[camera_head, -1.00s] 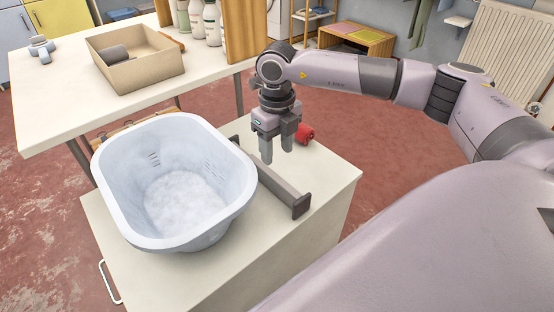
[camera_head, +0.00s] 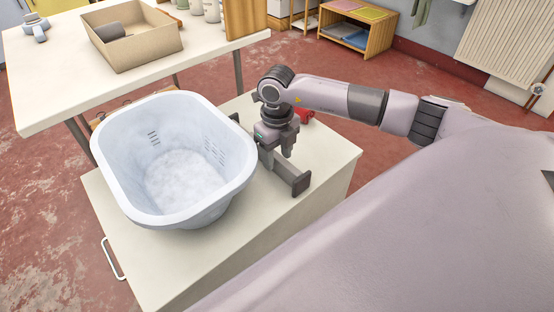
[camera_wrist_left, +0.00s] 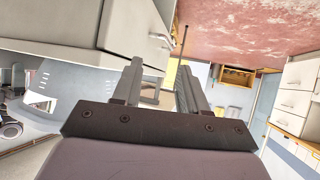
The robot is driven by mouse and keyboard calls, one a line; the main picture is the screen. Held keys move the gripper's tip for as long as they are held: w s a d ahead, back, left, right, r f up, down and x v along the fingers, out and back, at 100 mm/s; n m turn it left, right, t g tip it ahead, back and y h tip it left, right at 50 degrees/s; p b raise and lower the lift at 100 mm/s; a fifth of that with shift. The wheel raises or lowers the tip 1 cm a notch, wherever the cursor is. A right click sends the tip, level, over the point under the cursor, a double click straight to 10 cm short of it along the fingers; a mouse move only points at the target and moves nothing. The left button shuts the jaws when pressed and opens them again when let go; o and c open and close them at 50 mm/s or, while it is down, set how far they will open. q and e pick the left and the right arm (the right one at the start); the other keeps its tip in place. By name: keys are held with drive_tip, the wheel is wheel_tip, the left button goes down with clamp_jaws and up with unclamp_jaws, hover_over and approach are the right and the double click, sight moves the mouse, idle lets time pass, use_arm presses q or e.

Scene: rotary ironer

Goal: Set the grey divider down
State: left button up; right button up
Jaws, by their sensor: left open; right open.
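The grey divider (camera_head: 291,178) is a long bar with an upright plate at its near end. It lies on the pale cabinet top (camera_head: 250,235), just right of the white tub (camera_head: 185,220). My right gripper (camera_head: 278,154) points down at the divider's middle part and covers some of it. Its jaws are open, and I cannot tell whether the fingers touch or straddle the bar. My left gripper (camera_wrist_left: 160,78) shows only in the left wrist view, open with nothing between its fingers, away from the divider.
A red object (camera_head: 305,116) lies behind my right gripper on the cabinet top. A table with an open cardboard box (camera_head: 140,55) stands at the back left. The cabinet top's front right part is clear.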

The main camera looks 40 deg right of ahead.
drive_tip(key=shift+f, duration=0.95)
clamp_jaws()
use_arm(q)
drive_tip(key=shift+w+d+r, duration=0.15)
drive_tip(key=shift+d+r, duration=0.05)
